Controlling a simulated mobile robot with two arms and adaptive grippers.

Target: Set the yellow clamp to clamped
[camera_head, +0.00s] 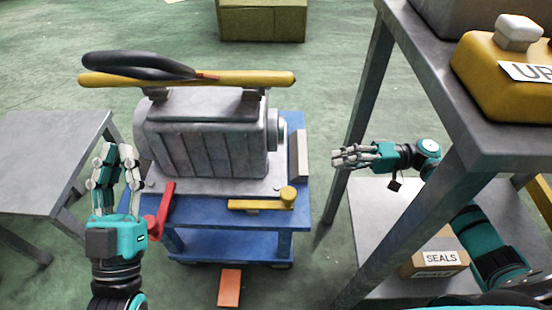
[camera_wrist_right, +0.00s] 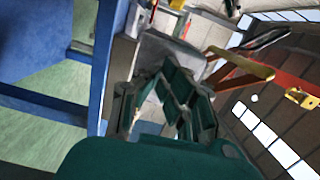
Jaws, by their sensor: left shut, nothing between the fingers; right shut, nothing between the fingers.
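The yellow clamp (camera_head: 260,204) is a flat bar with a round knob at its right end. It lies along the front right edge of the blue cart (camera_head: 210,212), in front of the grey motor-like housing (camera_head: 203,140). A red clamp (camera_head: 160,210) stands at the cart's front left corner, its arm tilted up. My left gripper (camera_head: 117,150) is shut and empty, left of the housing and the red clamp. My right gripper (camera_head: 337,157) is shut and empty, right of the cart and apart from the yellow clamp. In the right wrist view, its fingers (camera_wrist_right: 176,95) point toward the cart area.
A yellow bar (camera_head: 200,78) with a black cable lies across the housing top. A grey table (camera_head: 50,160) stands left. A metal rack (camera_head: 480,140) at right holds a yellow case (camera_head: 505,75) and a SEALS box (camera_head: 435,262). An orange block (camera_head: 230,287) lies on the floor.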

